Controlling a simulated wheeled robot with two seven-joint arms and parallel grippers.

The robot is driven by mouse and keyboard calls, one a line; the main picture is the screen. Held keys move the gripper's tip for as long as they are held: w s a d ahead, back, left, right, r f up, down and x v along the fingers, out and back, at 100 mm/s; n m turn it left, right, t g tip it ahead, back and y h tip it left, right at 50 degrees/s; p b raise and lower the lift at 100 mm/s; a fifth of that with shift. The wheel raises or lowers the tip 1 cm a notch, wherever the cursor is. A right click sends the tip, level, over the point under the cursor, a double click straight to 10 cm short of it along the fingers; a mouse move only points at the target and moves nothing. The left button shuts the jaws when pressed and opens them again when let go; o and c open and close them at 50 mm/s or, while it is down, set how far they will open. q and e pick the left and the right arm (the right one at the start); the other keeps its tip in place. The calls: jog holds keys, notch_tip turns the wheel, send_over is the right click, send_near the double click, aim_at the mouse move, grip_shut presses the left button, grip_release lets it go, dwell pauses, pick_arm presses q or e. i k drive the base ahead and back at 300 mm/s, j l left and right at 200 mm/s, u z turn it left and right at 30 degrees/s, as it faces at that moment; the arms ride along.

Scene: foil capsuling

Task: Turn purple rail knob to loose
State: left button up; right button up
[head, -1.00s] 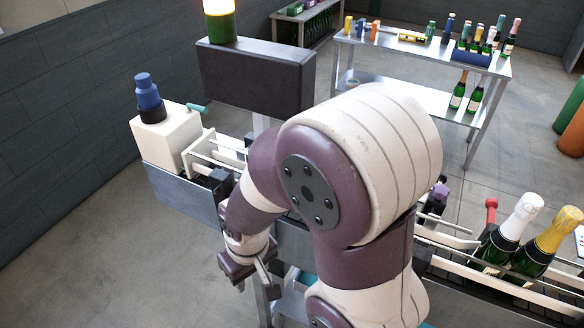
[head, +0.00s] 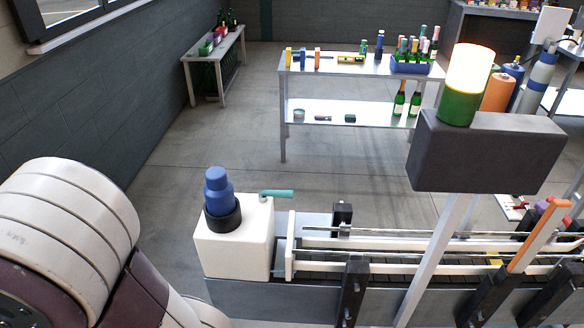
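A small purple knob (head: 541,207) shows at the right side of the head view, beside the conveyor rails (head: 400,244). It is small and partly covered by a slanted orange bar (head: 537,238), so its turn setting cannot be read. Part of my arm fills the lower left corner. Neither of my grippers is in view.
A white block (head: 235,248) with a blue capped part (head: 218,190) and a teal handle (head: 277,194) stands at the conveyor's left end. A dark box (head: 485,150) with a lit lamp (head: 468,82) rises over the conveyor. A shelf table (head: 350,72) stands behind, with open floor between.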

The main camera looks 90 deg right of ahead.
aim_at(541, 206)
jog(key=i+z, duration=0.3)
jog(key=i, duration=0.15)
jog(key=i+z, duration=0.3)
jog(key=i, duration=0.15)
jog(key=i+j+z, duration=0.35)
jog(key=i+l+z, duration=0.2)
jog(key=z, duration=0.2)
jog(key=i+z, duration=0.95)
jog(key=z, duration=0.2)
jog(key=i+l+z, duration=0.1)
jog(key=i+z, duration=0.15)
jog(key=i, duration=0.25)
jog(key=i+z, duration=0.2)
jog(key=i, duration=0.3)
jog(key=i+j+z, duration=0.1)
jog(key=i+z, duration=0.15)
jog(key=i, duration=0.25)
jog(key=i+j+z, duration=0.25)
jog(key=i, duration=0.25)
jog(key=i+l+z, duration=0.35)
jog(key=z, duration=0.15)
jog(key=i+l+z, duration=0.15)
jog(key=i+z, duration=0.85)
jog(key=i+j+z, duration=0.2)
jog(key=i+z, duration=0.3)
jog(key=i+j+z, duration=0.3)
jog(key=z, duration=0.2)
jog(key=i+j, duration=0.05)
jog(key=i, duration=0.05)
